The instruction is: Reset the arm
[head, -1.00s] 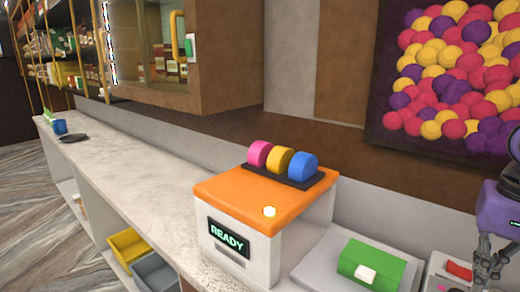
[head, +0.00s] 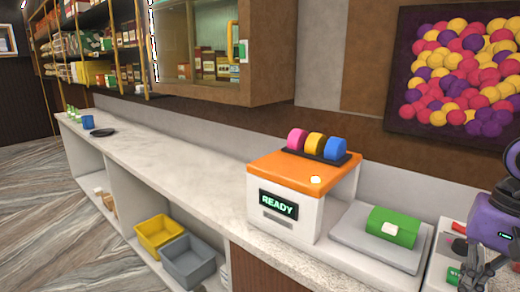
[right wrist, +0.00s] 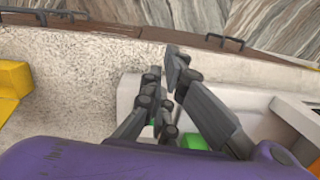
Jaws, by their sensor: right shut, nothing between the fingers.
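My right gripper (head: 476,274), on a purple and black arm, hangs at the right edge of the head view. It is at the right end of the counter, beside the grey platform with the green box. In the right wrist view its dark fingers (right wrist: 163,70) are closed together with nothing held, and part of the purple wrist fills the bottom. My left gripper is not in view.
The pale counter (head: 180,152) bears an orange-topped machine (head: 285,222) reading READY, with pink, yellow and blue rolls. A green box (head: 392,227) lies on a grey platform (head: 362,247). Yellow (head: 159,231) and grey (head: 188,262) bins sit below. The counter's middle is clear.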

